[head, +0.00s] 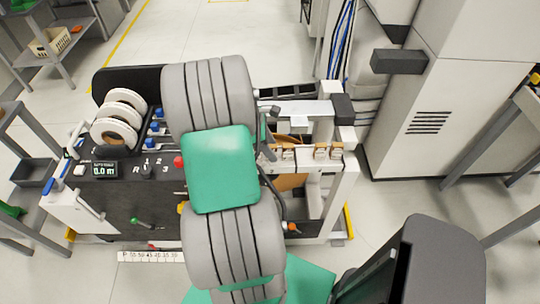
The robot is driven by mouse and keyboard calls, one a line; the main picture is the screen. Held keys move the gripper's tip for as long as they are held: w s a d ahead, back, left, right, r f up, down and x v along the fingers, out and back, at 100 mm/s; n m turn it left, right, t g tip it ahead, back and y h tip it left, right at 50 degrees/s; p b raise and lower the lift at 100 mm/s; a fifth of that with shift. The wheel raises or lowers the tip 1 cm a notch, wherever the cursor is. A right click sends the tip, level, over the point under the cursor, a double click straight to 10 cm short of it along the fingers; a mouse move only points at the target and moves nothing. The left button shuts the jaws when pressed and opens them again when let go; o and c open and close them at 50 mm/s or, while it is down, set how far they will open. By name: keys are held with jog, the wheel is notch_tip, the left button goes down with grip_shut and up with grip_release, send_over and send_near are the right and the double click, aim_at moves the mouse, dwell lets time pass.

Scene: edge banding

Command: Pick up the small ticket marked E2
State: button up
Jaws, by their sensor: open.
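I cannot make out a ticket marked E2. Several small tan-and-white pieces (320,152) sit in a row on the right part of the edge banding machine; any marking on them is too small to read. My grey and green arm crosses the middle of the view and hides part of the machine. I cannot pick out my gripper or its fingertips, and I see nothing held.
The edge banding machine's dark front panel (115,205) carries a display (104,170) reading 0.0 m. White tape rolls (118,115) stand at its left. A grey cabinet (440,110) is at right, shelving (65,45) at left. Open floor (185,35) lies behind.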

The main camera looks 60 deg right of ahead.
jog(key=shift+s+d+f, duration=0.2)
jog(key=shift+s+f, duration=0.05)
jog(key=shift+f, duration=0.3)
jog(key=shift+c, duration=0.3)
grip_shut()
